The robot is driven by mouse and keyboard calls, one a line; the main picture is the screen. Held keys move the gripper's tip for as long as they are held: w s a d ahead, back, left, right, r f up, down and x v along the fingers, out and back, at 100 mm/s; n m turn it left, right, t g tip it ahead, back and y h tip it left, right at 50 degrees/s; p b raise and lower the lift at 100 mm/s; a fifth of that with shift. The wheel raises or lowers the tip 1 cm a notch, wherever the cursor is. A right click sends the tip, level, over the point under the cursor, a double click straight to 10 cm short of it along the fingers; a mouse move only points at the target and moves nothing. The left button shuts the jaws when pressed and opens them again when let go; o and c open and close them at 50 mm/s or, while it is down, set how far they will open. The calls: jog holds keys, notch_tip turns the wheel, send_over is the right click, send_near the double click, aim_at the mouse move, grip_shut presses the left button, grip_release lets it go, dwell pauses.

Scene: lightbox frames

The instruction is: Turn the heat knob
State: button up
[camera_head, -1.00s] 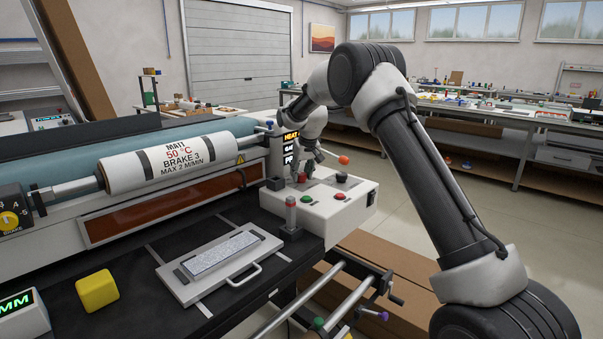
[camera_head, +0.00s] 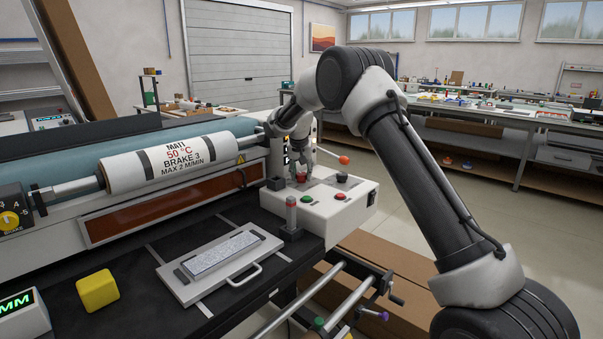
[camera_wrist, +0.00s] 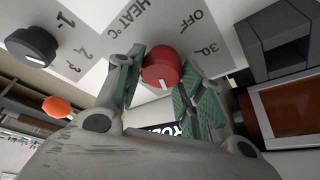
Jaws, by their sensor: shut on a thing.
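The red heat knob (camera_wrist: 160,66) is on the pale panel in the wrist view, near the words "HEAT °C", "OFF" and "30". Its white mark lies on the lower side of the knob in that view. My gripper (camera_wrist: 160,74) is shut on it, with one green-padded finger on each side. In the head view my gripper (camera_head: 300,168) reaches down to the control box (camera_head: 322,212) at its back left. The knob is mostly hidden there behind the fingers. The display behind the box is largely covered by my wrist.
A black knob (camera_wrist: 32,47) marked 1, 2, 3 and an orange-tipped lever (camera_head: 343,159) are close to my gripper. A green button (camera_head: 305,199) and a red button (camera_head: 340,196) are in front.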

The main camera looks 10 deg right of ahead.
dwell(0.3)
jog(key=o, duration=1)
jog(key=v, duration=1.2)
